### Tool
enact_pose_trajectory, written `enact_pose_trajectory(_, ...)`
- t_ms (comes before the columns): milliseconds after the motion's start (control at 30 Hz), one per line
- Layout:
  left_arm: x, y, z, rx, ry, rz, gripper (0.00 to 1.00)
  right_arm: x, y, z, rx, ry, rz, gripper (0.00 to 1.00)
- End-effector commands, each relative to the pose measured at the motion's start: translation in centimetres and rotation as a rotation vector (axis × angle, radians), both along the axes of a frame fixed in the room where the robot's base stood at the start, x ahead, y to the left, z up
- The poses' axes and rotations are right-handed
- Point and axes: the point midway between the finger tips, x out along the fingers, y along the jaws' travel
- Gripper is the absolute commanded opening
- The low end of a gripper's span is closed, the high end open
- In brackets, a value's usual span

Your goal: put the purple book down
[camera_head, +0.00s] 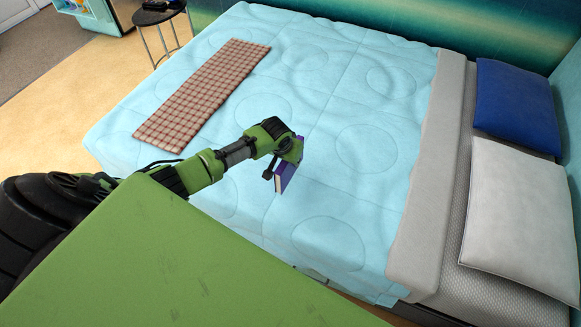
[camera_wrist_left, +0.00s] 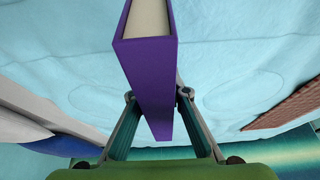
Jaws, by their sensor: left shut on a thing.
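The purple book (camera_head: 286,176) is held by my left gripper (camera_head: 277,170) over the light blue bed cover in the head view. In the left wrist view, the purple book (camera_wrist_left: 155,75) stands edge-on between the two fingers of my left gripper (camera_wrist_left: 157,97), which is shut on it. Its pale page edges show at the top of that view. The bed (camera_head: 345,185) lies beneath the book. I cannot tell whether the book touches the cover. My right gripper is not in view.
A red checked cloth (camera_head: 205,92) lies on the bed's left part. A blue pillow (camera_head: 516,103) and a light grey pillow (camera_head: 522,215) are at the right end. A small round table (camera_head: 158,15) stands at the back left. The bed's middle is clear.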

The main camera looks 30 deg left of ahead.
Motion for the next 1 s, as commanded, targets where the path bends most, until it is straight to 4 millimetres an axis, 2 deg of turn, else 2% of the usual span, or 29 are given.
enact_pose_trajectory(1000,0.1,0.0,-3.1,0.000,-0.002,0.001,0.00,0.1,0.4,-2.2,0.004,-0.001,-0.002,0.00)
